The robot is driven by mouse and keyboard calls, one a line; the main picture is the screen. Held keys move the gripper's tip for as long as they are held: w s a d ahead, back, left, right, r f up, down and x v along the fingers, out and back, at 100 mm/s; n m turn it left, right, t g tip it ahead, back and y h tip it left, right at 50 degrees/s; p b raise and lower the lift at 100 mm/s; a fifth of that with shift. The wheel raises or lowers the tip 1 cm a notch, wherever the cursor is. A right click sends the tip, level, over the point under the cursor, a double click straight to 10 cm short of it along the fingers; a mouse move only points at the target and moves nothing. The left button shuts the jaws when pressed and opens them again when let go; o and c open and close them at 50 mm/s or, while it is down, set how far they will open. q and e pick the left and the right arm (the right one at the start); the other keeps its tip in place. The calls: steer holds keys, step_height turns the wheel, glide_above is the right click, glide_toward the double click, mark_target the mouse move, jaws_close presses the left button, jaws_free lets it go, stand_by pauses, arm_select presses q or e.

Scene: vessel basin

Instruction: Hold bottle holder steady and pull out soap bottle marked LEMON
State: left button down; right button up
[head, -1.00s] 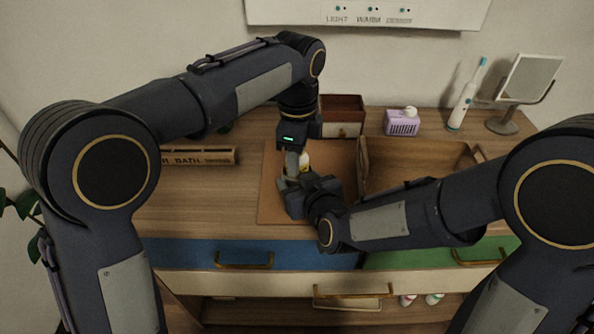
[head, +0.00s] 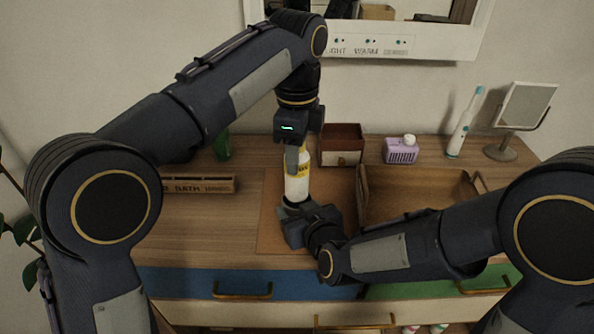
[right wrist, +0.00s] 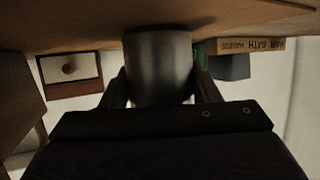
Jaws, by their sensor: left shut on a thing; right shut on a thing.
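The soap bottle (head: 297,184) is white with a yellow label and stands upright in the head view; its lettering is too small to read. My left gripper (head: 294,158) is shut on its upper part from above. The bottle holder (right wrist: 158,65) is a dark grey cylinder in the right wrist view, on the brown surface. My right gripper (right wrist: 163,90) is shut around it, one finger on each side. In the head view my right gripper (head: 293,207) is just below the bottle and mostly hides the holder. I cannot tell whether the bottle's bottom is still inside the holder.
A brown mat (head: 270,235) lies under the holder. A wooden tray (head: 375,214) is to the right. Behind stand a small drawer box (head: 342,140), a lilac basket (head: 401,153), a toothbrush (head: 461,130) and a mirror (head: 524,108).

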arm_select(q)
steer(key=shift+r, duration=0.95)
arm_select(e)
steer(key=o, duration=1.1)
steer(key=v, duration=1.2)
steer(key=shift+r, duration=0.1)
arm_select(q)
steer(key=shift+s, duration=0.1)
arm_select(e)
steer(key=shift+s, duration=0.1)
